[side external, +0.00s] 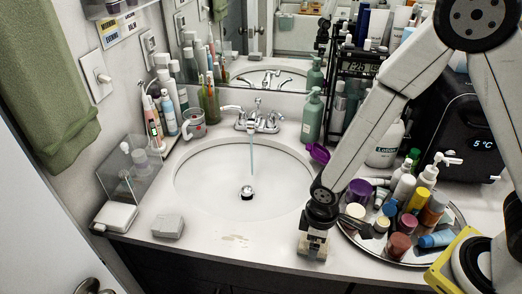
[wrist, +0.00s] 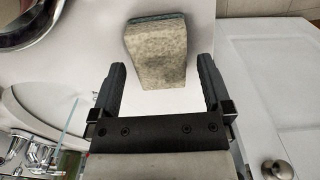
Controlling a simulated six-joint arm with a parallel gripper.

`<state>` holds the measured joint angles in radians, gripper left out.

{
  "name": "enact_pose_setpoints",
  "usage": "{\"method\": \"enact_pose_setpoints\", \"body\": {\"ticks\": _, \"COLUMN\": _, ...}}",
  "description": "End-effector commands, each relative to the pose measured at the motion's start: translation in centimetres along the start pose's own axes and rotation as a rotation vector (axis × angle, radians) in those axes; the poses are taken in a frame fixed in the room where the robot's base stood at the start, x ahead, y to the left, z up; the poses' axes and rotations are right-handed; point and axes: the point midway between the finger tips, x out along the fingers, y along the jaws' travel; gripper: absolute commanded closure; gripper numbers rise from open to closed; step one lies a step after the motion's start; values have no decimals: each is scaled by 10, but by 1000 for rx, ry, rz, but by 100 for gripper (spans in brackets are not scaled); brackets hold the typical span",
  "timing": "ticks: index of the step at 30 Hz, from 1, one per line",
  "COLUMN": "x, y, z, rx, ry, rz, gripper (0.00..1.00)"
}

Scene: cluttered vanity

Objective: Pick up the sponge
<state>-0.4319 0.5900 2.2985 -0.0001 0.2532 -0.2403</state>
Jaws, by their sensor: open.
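The sponge (wrist: 157,54) is a worn beige block with a blue-grey edge at its far end. In the wrist view it lies on the white counter, ahead of my gripper (wrist: 161,66), with its near part lying between the lines of the two fingers. The fingers are open, with nothing clasped between them, and a gap shows on both sides of the sponge. In the side external view my gripper (side external: 316,228) points down at the counter's front, right of the sink. The sponge (side external: 313,246) shows there as a small beige block, partly hidden by my gripper.
A round tray (side external: 432,261) crowded with bottles and jars stands close on the right. The sink basin (side external: 243,181) is left, with water running from the faucet (side external: 256,118). A pale grey block (side external: 168,227) lies on the left front counter.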

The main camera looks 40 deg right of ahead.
Motion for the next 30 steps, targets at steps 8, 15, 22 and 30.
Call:
{"method": "enact_pose_setpoints", "body": {"ticks": 8, "x": 16, "y": 0, "z": 0, "rx": 0, "ry": 0, "rz": 0, "gripper": 0}}
{"method": "enact_pose_setpoints", "body": {"ticks": 15, "x": 17, "y": 0, "z": 0, "rx": 0, "ry": 0, "rz": 0, "gripper": 0}}
{"method": "enact_pose_setpoints", "body": {"ticks": 22, "x": 17, "y": 0, "z": 0, "rx": 0, "ry": 0, "rz": 0, "gripper": 0}}
{"method": "enact_pose_setpoints", "body": {"ticks": 30, "x": 17, "y": 0, "z": 0, "rx": 0, "ry": 0, "rz": 0, "gripper": 60}}
